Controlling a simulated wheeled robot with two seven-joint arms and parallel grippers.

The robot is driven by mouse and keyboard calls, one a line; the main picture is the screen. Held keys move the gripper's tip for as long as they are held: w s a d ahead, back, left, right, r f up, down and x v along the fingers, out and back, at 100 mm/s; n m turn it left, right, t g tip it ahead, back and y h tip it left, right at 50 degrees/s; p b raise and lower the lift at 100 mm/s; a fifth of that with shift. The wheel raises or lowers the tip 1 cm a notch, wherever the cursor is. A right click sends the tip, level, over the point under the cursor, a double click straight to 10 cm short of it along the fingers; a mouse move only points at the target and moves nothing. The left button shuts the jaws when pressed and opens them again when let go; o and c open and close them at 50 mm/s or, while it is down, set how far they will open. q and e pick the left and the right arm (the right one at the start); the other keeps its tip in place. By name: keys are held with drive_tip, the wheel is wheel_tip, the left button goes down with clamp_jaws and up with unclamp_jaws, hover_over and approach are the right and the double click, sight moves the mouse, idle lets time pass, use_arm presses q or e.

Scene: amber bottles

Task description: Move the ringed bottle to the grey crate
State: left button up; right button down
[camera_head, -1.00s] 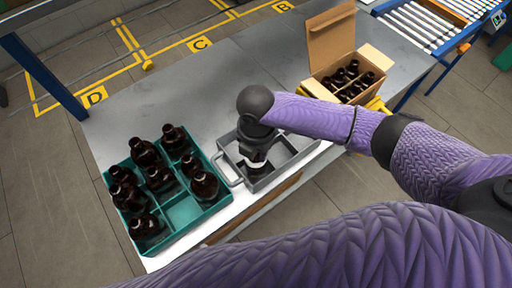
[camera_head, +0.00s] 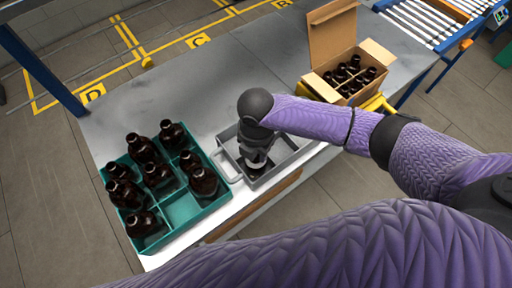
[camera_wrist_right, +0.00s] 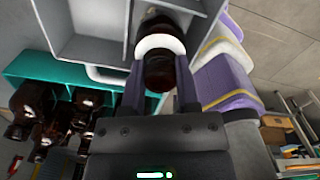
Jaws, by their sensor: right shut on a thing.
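The ringed bottle (camera_wrist_right: 158,70) is dark amber glass with a white ring around it. In the wrist view it sits between the two fingers of my right gripper (camera_wrist_right: 160,90), which is shut on it. In the head view my right gripper (camera_head: 256,155) points down into the grey crate (camera_head: 229,166) and hides most of the bottle. The crate also shows in the wrist view (camera_wrist_right: 90,48), with its dividing walls beside the bottle. I cannot tell whether the bottle touches the crate floor. My left gripper is not in view.
A teal crate (camera_head: 182,212) with several dark bottles and some empty compartments stands left of the grey crate. A cardboard box (camera_head: 332,47) with several bottles stands at the back right. The grey table (camera_head: 200,90) is clear behind the crates. A roller conveyor (camera_head: 425,22) lies beyond.

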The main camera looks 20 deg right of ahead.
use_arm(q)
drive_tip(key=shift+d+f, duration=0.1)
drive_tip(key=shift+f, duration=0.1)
use_arm(e)
drive_tip(key=shift+f, duration=0.3)
drive_tip(key=c, duration=0.6)
unclamp_jaws()
drive_tip(key=o, duration=0.3)
drive_tip(key=shift+o, duration=0.2)
wheel_tip(320, 180, up, 10)
drive_tip(key=p, duration=0.2)
drive_tip(key=shift+p, duration=0.35)
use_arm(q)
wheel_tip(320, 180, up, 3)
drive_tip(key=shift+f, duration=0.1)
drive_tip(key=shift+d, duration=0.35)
